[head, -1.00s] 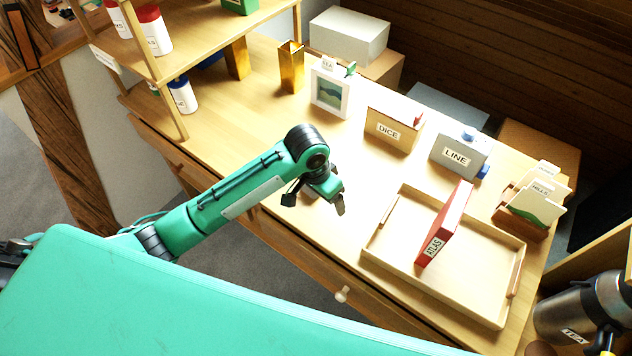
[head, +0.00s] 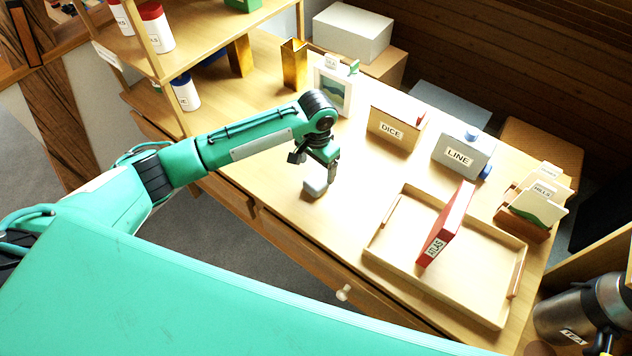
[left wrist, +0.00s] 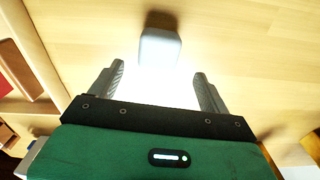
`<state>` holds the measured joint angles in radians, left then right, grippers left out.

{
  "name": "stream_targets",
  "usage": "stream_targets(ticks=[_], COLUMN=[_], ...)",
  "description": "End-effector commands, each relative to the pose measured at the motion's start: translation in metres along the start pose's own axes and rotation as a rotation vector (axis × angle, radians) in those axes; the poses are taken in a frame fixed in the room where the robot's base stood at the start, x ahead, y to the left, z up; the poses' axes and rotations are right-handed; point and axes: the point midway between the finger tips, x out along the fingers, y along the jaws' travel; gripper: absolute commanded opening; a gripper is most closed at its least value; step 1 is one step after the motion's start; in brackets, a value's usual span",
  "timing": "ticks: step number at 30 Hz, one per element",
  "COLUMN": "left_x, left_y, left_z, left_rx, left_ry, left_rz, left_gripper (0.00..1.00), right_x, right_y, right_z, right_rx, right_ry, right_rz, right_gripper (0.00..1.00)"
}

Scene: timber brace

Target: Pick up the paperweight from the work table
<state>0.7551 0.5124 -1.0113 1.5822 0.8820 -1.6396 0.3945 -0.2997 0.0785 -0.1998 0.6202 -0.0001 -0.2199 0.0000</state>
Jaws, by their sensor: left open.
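The paperweight appears to be a small grey block with rounded edges (head: 316,187) on the work table (head: 275,185), near its front edge. My left gripper (head: 325,163) is just above and behind it in the head view, pointing down. In the left wrist view the block (left wrist: 160,46) lies beyond the fingertips, roughly centred between them. The left gripper's two fingers (left wrist: 158,72) are spread wide with nothing between them. Its top is brightly lit there. My right gripper is in neither view.
A wooden tray (head: 388,256) holding a red ATLAS box (head: 447,225) stands to the right. Behind are a picture frame (head: 333,91), a DICE box (head: 395,130) and a grey LINE box (head: 462,156). A shelf with jars stands at the left.

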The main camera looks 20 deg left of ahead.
Motion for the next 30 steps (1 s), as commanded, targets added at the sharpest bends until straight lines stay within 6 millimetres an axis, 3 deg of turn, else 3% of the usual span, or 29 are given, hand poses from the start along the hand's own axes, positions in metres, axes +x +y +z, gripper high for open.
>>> stream_targets(ticks=[8,16,25,26,30], left_x=[0.022,0.06,0.068,0.068,0.068], left_y=[0.001,0.003,0.003,0.003,0.003], left_z=[0.0,-0.002,-0.003,-0.003,-0.003], left_rx=[0.0,0.001,0.001,0.001,0.001], left_ry=[-0.002,-0.002,0.0,0.0,0.0], left_rz=[0.001,0.0,0.0,0.0,0.0], left_gripper=[0.8,0.8,0.8,0.78,0.51], right_x=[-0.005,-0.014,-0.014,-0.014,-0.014], right_y=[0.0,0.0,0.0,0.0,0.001], right_z=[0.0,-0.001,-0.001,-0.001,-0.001], right_rx=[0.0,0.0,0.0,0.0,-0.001], right_ry=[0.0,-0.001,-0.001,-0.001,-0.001], right_rz=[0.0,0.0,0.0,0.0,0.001], right_gripper=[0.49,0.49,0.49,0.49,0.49])
